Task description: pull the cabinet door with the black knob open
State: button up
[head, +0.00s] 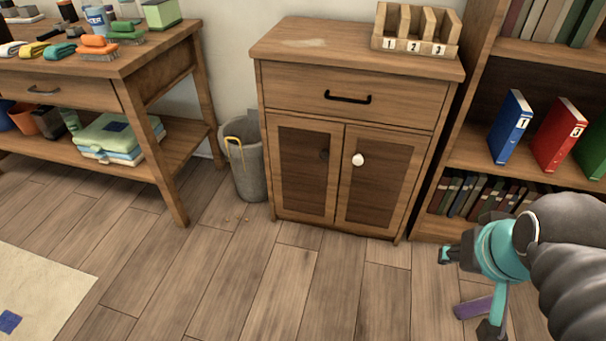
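The wooden cabinet (350,118) stands against the wall in the middle of the head view. Its left door (302,185) is shut and carries the black knob (323,155) near its right edge. Its right door (383,185) is shut and carries a white knob (358,160) near its left edge. My gripper (467,292) is at the lower right, in front of and to the right of the cabinet, well apart from both knobs. Its teal fingers are spread wide. A purple piece (473,307) shows by the fingers; I cannot tell whether it touches them.
A drawer with a black handle (347,98) is above the doors. A grey bin (246,160) stands close to the cabinet's left side. A bookshelf (470,158) is at the right, a workbench (150,70) at the left. The floor before the cabinet is clear.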

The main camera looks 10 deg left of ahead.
aim_at(306, 153)
jog(key=u, duration=0.45)
jog(key=k, duration=1.1)
jog(key=u, duration=0.35)
jog(key=i, duration=0.65)
jog(key=u, duration=0.3)
